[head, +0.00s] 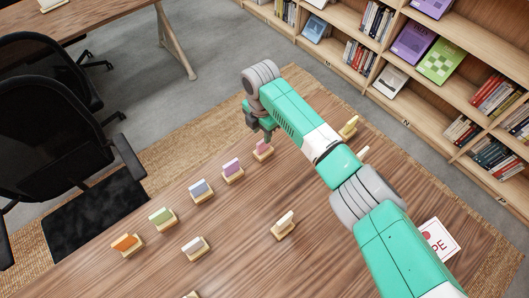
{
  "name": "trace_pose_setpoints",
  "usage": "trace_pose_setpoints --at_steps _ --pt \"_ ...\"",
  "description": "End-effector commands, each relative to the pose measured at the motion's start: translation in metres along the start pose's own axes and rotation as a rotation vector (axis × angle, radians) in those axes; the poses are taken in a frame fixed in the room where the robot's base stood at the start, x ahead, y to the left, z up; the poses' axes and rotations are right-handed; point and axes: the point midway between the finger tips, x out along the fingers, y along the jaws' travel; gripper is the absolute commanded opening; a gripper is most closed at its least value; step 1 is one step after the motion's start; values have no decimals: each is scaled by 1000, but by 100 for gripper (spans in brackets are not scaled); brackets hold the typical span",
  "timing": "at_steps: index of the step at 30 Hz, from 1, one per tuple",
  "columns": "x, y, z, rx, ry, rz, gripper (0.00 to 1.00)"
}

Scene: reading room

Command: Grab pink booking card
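A pink booking card (263,145) stands in a small wooden holder near the table's far edge, at the end of a row of cards. My gripper (261,127) is at the end of the green arm, just above and behind this card in the picture. Its fingers are small and partly hidden by the wrist, so I cannot tell whether they are open or shut. A gap between gripper and card is hard to judge. A purple-magenta card (232,167) stands in the neighbouring holder.
White (195,244), cream (285,218) and yellow (349,124) cards stand elsewhere on the wooden table (240,255). A printed sign (438,242) lies at right. Black chairs (65,160) stand left; bookshelves (400,75) behind.

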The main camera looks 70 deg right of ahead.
Motion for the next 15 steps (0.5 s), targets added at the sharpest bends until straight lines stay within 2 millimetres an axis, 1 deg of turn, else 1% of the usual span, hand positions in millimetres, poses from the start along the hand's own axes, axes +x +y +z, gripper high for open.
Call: trace_pose_setpoints --at_steps 2,5,12,15 --pt "1 0 0 0 0 1 36" --pt "10 -1 0 0 0 0 36" --pt "51 -4 2 -1 -1 0 36" --pt "53 -4 3 -1 -1 2 36"
